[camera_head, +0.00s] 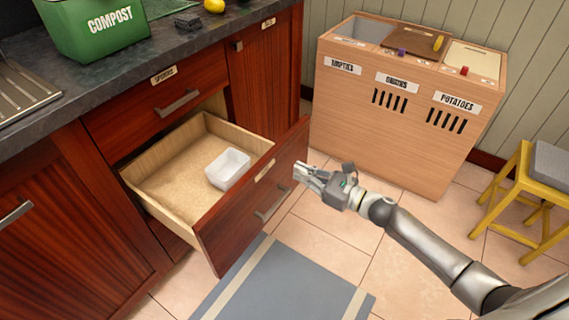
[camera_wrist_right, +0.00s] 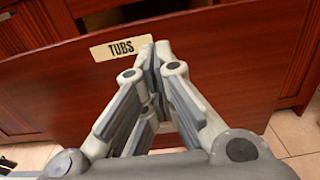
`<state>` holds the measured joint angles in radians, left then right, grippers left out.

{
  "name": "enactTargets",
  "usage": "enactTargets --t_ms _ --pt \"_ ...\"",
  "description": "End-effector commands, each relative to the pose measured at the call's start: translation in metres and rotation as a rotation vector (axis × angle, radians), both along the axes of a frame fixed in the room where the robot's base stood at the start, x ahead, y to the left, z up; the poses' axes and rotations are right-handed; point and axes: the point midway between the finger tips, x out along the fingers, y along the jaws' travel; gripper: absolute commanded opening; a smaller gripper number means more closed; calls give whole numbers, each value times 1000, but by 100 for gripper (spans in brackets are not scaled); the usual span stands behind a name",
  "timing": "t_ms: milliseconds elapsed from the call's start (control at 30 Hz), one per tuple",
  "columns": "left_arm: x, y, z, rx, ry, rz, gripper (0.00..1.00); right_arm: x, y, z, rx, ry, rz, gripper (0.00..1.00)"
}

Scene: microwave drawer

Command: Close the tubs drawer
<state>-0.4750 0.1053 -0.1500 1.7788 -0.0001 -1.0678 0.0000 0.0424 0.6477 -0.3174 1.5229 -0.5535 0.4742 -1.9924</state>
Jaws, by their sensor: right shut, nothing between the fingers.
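The tubs drawer (camera_head: 222,206) is pulled well out of the dark wooden cabinet, below the upper drawer. A white square tub (camera_head: 228,168) sits inside it. The drawer's front carries a metal bar handle (camera_head: 273,203) and a label, which reads TUBS (camera_wrist_right: 121,47) in the right wrist view. My right gripper (camera_head: 299,173) is shut and empty, just in front of the upper right part of the drawer front. In the wrist view its fingertips (camera_wrist_right: 155,50) are at the front panel beside the label; I cannot tell whether they touch. My left gripper is not in view.
The upper drawer (camera_head: 160,94) is shut. A wooden bin cabinet (camera_head: 395,110) stands behind my right gripper. A yellow stool (camera_head: 520,190) is at the right. A grey mat (camera_head: 280,285) lies on the floor in front of the drawer. A green compost box (camera_head: 95,30) stands on the counter.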

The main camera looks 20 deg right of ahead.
Motion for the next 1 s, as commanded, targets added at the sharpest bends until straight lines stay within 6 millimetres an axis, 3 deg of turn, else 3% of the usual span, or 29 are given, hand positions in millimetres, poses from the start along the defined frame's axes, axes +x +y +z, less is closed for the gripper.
enactTargets --t_ms 200,400,1000 --pt "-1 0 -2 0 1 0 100 28 21 1 2 -1 -1 0" --pt "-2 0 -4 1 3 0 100 43 33 0 1 1 -1 0" --pt "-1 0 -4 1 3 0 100 48 37 -1 2 1 -1 0"
